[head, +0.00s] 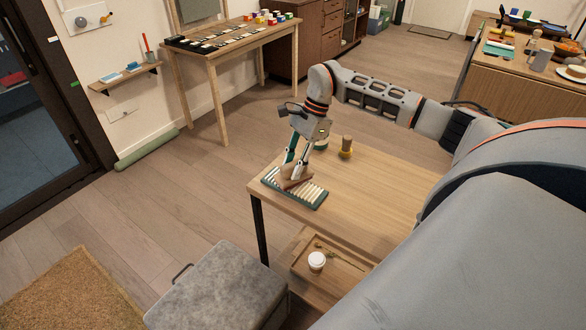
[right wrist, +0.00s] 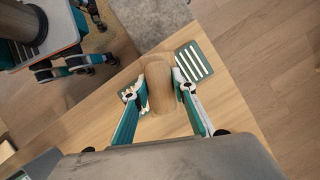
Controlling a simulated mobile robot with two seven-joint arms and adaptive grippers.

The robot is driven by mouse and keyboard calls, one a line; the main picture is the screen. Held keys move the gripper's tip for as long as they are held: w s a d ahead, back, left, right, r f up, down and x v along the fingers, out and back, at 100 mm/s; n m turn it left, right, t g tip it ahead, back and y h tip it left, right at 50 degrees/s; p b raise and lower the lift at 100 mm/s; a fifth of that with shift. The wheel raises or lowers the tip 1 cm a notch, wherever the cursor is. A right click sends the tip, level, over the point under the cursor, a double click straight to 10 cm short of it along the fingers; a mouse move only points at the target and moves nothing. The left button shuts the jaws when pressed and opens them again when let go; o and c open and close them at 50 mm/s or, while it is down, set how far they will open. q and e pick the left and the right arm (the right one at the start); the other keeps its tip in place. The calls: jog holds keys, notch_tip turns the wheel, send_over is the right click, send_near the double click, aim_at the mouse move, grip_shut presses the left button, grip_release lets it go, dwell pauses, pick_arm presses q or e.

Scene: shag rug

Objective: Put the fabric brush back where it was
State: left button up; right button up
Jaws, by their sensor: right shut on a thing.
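My right gripper (head: 292,170) is over the near left corner of the small wooden table. It is shut on the fabric brush, whose brown wooden body (right wrist: 158,88) shows between the two fingers in the right wrist view. In the head view the brush (head: 291,182) sits low, over or on a dark green rack with pale slats (head: 312,195). The rack also shows in the right wrist view (right wrist: 194,62), partly hidden by the brush and fingers. I cannot tell whether the brush touches the rack. My left gripper is not in view in the head view.
A white-lidded cup (head: 317,261) stands on the lower shelf. A grey box seat (head: 220,285) is near the table's front. The tabletop's right part is clear.

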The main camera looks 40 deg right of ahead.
jog(key=shift+f, duration=0.55)
jog(key=shift+f, duration=0.1)
jog(key=o, duration=1.2)
jog(key=shift+c, duration=0.2)
